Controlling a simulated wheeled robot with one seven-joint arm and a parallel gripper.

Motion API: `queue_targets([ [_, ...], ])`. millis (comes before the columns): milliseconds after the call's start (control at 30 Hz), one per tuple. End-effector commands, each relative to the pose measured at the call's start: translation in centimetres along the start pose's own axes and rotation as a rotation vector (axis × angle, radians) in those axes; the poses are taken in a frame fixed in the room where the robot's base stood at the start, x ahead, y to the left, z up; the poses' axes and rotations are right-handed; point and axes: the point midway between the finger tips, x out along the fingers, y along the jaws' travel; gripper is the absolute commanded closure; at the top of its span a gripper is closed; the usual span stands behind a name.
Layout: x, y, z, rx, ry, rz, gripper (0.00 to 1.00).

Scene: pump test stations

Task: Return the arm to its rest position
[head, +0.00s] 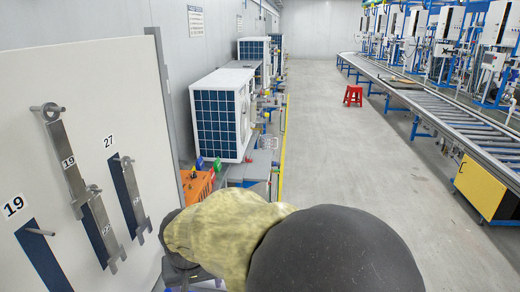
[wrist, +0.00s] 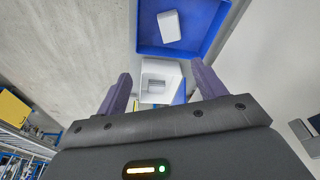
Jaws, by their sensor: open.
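My gripper (wrist: 161,68) shows in the wrist view with its two purple fingers apart and nothing between them. A blue bin (wrist: 148,47) with a white block (wrist: 169,26) in it is beyond the fingertips, apart from them. A white box-shaped unit (wrist: 160,68) is in the background between the fingers. In the head view my arm (head: 225,222), in a yellowish sleeve with a dark rounded joint, fills the bottom middle. The fingers cannot be made out there.
A white panel (head: 75,90) with hanging wrenches (head: 68,165) and labels 19 and 27 stands close on the left. White units with blue grilles (head: 216,115) line the wall. A roller conveyor (head: 440,105) runs along the right. A red stool (head: 353,95) stands on the otherwise clear aisle floor.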

Motion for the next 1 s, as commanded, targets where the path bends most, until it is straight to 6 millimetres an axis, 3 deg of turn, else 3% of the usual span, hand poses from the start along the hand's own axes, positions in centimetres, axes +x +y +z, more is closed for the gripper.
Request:
queue_targets([
  [233, 1.4, 8.3, 0.5, 0.083, -0.017, 0.005, 0.30],
  [500, 2.2, 16.2, 3.1, 0.159, -0.022, 0.014, 0.30],
  [800, 2.5, 23.3, 7.6, 0.237, -0.015, 0.035, 0.30],
  [1000, 2.5, 26.8, 11.2, 0.282, -0.009, 0.059, 0.30],
])
